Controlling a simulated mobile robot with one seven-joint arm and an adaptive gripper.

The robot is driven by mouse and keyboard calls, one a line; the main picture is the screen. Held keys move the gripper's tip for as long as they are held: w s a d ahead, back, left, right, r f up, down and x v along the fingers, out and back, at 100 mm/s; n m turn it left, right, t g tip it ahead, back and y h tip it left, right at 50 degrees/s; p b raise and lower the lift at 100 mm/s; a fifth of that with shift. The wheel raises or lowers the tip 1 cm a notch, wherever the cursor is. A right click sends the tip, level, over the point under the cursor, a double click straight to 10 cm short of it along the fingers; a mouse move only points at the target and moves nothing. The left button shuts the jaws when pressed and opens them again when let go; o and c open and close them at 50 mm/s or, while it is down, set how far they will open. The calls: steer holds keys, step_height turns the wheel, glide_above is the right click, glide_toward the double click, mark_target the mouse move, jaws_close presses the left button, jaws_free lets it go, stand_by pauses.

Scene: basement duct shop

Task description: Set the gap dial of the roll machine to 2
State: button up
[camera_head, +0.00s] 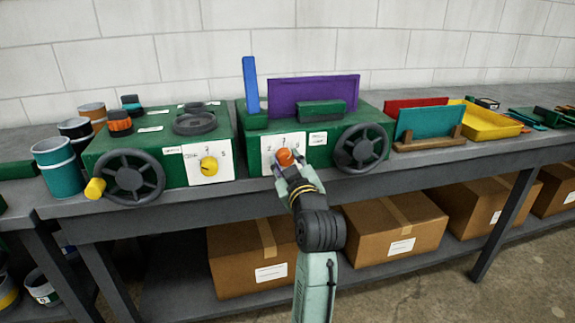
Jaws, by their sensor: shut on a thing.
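Two green machines stand side by side on the bench. The right one (345,122) carries an upright purple sheet and a blue lever, with a dark handwheel on its front right. Its white dial plate (268,145) has small numerals and an orange dial knob (285,157). My gripper (287,166) reaches up from below and is shut on the orange knob, its fingers hiding part of it. I cannot tell which numeral the knob points to. The left machine (110,150) has a yellow dial (209,164) on a white plate. Their labels are too small to read.
A handwheel with a yellow handle (95,188) sticks out at the left machine's front. Paint cans (55,165) stand left of it. A rack with red and teal sheets (420,123) and a yellow tray (487,122) are at right. Cardboard boxes (393,228) fill the lower shelf.

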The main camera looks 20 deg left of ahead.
steer(key=n+b, duration=0.2)
steer(key=n, duration=0.2)
steer(key=shift+f+n, duration=0.15)
steer(key=shift+n, duration=0.25)
steer(key=n+b, duration=0.3)
steer(key=n, duration=0.2)
steer(key=shift+n+b, duration=0.3)
steer(key=n+b, duration=0.3)
steer(key=n, duration=0.2)
steer(key=shift+f+b, duration=0.1)
steer(key=shift+b, duration=0.3)
steer(key=shift+n+y+b, duration=0.3)
steer(key=shift+n+b, duration=0.85)
steer(key=shift+n, duration=1.05)
steer(key=o, duration=1.2)
steer(key=shift+r, duration=0.2)
